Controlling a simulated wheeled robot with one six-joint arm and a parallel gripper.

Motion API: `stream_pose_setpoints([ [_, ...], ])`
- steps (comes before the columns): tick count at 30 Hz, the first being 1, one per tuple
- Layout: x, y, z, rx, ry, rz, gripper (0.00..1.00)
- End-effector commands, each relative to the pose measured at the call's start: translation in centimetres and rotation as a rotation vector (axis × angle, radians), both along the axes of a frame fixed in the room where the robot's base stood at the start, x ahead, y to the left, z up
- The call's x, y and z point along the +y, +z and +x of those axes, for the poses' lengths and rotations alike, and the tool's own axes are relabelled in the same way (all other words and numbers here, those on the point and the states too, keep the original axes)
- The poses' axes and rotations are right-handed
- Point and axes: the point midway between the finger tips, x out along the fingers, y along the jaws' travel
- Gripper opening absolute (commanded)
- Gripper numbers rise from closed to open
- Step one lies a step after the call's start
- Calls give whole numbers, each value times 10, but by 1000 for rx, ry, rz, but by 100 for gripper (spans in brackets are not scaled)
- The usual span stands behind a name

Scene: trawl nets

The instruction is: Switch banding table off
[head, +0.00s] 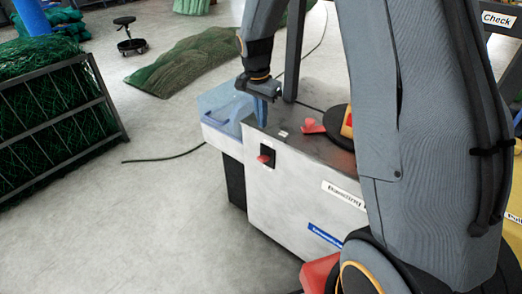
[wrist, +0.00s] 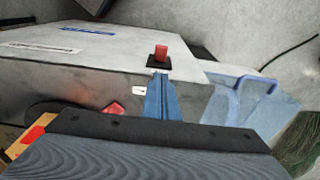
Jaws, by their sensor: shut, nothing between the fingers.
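The banding table (head: 290,195) is a pale grey cabinet with a label that reads "Banding" in part. On its front face is a red rocker-like switch (head: 266,157) on a black plate. The switch also shows in the wrist view (wrist: 161,53), sticking out from the plate. My gripper (head: 267,95) is above the table's top near its left end, apart from the switch. In the wrist view my gripper's blue fingers (wrist: 158,92) are shut and empty, and their tips appear just below the switch in the picture.
A light blue bin (head: 222,108) is at the table's left end. A red piece (head: 312,126) and a dark round disc lie on the top. A cable (head: 165,158) runs over the floor. A net crate (head: 55,125) stands at left.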

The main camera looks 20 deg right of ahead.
Motion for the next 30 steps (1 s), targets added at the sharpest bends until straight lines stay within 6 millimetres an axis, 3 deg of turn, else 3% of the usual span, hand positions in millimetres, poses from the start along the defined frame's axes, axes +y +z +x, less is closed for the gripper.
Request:
stream_pose_setpoints([
  [8, -1, -8, 0, 2, 1, 0, 0],
  [24, -10, -101, 5, 4, 2, 1, 0],
  [30, -1, -125, -1, 3, 3, 0, 0],
])
